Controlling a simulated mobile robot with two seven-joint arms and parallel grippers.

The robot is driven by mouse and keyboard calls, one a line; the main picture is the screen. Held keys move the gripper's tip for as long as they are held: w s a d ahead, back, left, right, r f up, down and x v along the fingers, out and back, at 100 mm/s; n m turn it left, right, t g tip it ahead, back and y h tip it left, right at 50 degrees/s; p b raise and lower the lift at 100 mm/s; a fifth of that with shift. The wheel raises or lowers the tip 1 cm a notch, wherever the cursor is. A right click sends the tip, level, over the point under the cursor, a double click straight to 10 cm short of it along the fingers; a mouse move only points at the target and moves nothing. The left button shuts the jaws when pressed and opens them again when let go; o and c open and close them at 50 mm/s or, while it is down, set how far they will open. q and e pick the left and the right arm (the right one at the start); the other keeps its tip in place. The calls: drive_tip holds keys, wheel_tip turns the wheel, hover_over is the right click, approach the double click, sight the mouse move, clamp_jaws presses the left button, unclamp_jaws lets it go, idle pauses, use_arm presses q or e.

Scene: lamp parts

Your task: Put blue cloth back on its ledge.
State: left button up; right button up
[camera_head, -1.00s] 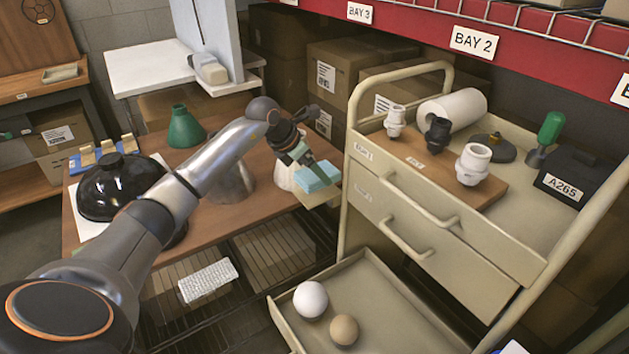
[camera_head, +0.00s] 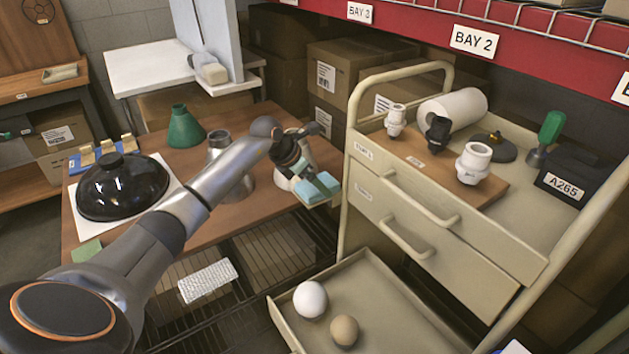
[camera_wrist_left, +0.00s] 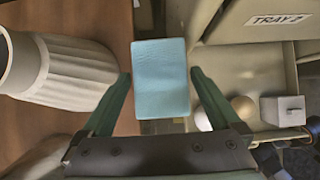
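The blue cloth (camera_head: 309,194) is a flat, light-blue folded block at the right end of the wooden table. It lies over the small tan ledge (camera_head: 335,201), which it mostly hides; I cannot tell whether its full weight rests there. My right gripper is not in view.
A white ribbed shade (camera_wrist_left: 75,72) stands close beside the cloth. The beige tool cart (camera_head: 430,225) is just right of the ledge, its bottom drawer (camera_head: 385,310) open with two balls inside. A metal cup (camera_head: 230,180), green funnel (camera_head: 185,130) and black dome (camera_head: 122,190) stand on the table.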

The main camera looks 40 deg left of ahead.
use_arm(q)
drive_tip(key=shift+r, duration=0.1)
drive_tip(key=shift+r, duration=0.25)
drive_tip(key=v, duration=1.1)
drive_tip(key=shift+s+r+p, duration=0.25)
drive_tip(key=shift+r+p, duration=0.05)
drive_tip(key=shift+p, duration=0.1)
